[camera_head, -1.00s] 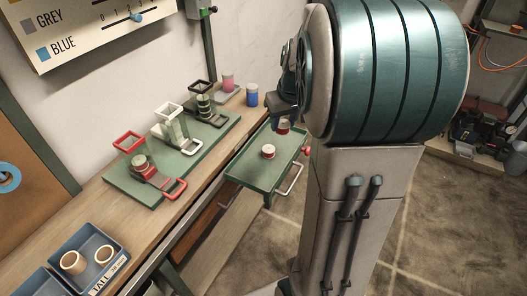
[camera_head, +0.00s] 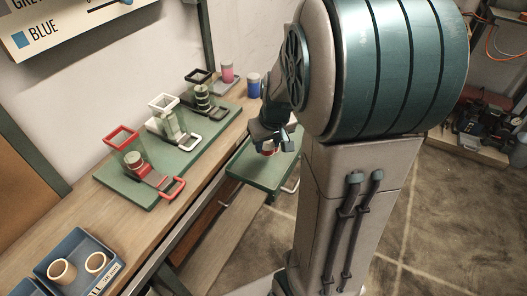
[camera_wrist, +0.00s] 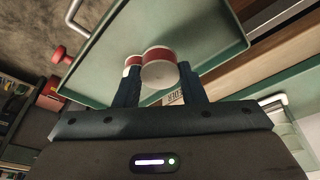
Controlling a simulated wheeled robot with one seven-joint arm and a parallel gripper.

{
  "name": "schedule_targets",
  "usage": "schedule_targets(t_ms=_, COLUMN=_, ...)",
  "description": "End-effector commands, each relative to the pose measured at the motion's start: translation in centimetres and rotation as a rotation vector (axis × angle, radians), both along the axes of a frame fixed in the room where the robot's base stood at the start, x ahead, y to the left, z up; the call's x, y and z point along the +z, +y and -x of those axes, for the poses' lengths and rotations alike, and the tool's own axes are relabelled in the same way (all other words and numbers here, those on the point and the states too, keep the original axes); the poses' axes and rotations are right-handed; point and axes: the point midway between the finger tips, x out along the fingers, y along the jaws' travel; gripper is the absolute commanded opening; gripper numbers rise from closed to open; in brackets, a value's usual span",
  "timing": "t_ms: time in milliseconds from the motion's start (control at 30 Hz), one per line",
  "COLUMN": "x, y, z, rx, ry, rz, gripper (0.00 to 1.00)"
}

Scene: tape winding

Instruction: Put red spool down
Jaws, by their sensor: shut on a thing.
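A red spool with a pale end face (camera_wrist: 160,72) sits between the two dark fingers of my gripper (camera_wrist: 160,88), which is shut on it. The gripper (camera_head: 270,140) is over the green tray (camera_head: 247,171) in the head view, with a bit of red and white showing beneath it (camera_head: 268,149). I cannot tell whether the held spool touches the tray. A second red and white spool (camera_wrist: 132,61) shows just beyond the left finger, partly hidden by the held spool.
A green board with red, white and black clamp fixtures (camera_head: 165,160) stands on the wooden bench left of the tray. Pink (camera_head: 227,72) and blue (camera_head: 253,86) spools stand behind. A blue bin (camera_head: 52,269) holds pale rings. A red knob-like thing (camera_wrist: 60,54) shows near the tray edge.

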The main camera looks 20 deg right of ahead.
Motion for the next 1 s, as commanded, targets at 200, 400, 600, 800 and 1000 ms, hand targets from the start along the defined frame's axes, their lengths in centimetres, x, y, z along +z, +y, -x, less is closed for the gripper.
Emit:
schedule_targets(t_ms=200, x=-1.1, y=0.9, z=-0.8, rx=0.0, ry=0.0, rz=-0.001, gripper=0.15)
schedule_targets(t_ms=400, x=-4.1, y=0.8, z=-0.8, rx=0.0, ry=0.003, rz=-0.001, gripper=0.15)
schedule_targets(t_ms=600, x=-4.6, y=0.8, z=-0.8, rx=0.001, ry=-0.001, rz=-0.001, gripper=0.15)
schedule_targets(t_ms=800, x=-5.0, y=0.8, z=-0.8, rx=0.001, ry=-0.001, rz=-0.001, gripper=0.15)
schedule_targets(t_ms=1000, x=-5.0, y=0.8, z=-0.8, rx=0.001, ry=-0.001, rz=-0.001, gripper=0.58)
